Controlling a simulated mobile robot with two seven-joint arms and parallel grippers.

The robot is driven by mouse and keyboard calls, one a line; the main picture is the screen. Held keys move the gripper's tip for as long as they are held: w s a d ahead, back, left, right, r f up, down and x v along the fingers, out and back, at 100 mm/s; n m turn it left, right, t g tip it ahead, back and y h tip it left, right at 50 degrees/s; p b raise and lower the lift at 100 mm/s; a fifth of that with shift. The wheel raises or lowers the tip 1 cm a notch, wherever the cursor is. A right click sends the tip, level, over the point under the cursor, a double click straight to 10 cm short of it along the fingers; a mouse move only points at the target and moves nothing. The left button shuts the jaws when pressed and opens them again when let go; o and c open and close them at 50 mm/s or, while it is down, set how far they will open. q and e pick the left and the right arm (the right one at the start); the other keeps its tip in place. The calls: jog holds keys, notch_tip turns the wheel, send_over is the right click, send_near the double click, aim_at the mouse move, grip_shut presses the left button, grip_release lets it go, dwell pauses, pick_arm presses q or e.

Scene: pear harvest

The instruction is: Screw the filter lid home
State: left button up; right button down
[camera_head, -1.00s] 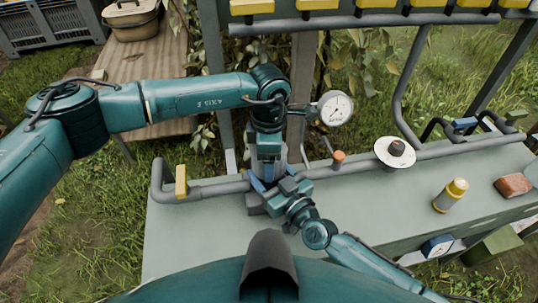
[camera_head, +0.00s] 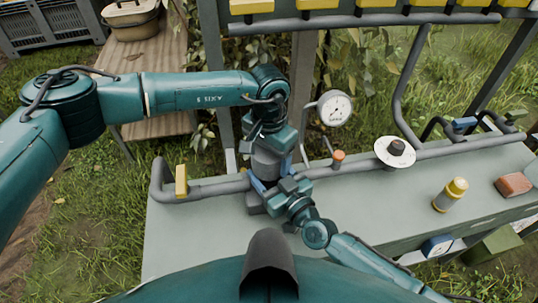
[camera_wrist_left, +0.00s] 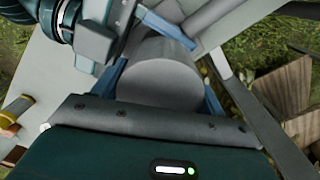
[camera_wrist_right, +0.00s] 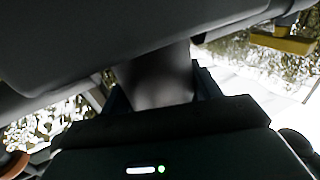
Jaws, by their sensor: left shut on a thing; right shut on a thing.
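A grey cylindrical filter (camera_head: 266,162) stands on the grey pipe run, upright. My left gripper (camera_head: 268,140) comes down on its top from above. In the left wrist view the blue fingers lie on both sides of a round grey lid (camera_wrist_left: 158,82), shut on it. My right gripper (camera_head: 271,176) reaches in from the front right, lower down, with its blue fingers around the filter's body. In the right wrist view the grey body (camera_wrist_right: 160,80) sits between the fingers. The seam between lid and body is hidden by the grippers.
A pressure gauge (camera_head: 334,108) stands close to the right of the filter. A yellow handle (camera_head: 181,181), an orange-topped stub (camera_head: 338,158) and a white disc with dark knob (camera_head: 395,152) line the pipe. A yellow-capped bottle (camera_head: 450,195) and brick-red block (camera_head: 513,185) lie right.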

pick_arm(q)
jog(key=m, duration=0.3)
jog(key=shift+m, duration=0.4)
jog(key=o, duration=1)
jog(key=shift+c, duration=0.2)
jog(key=shift+r, duration=2.3)
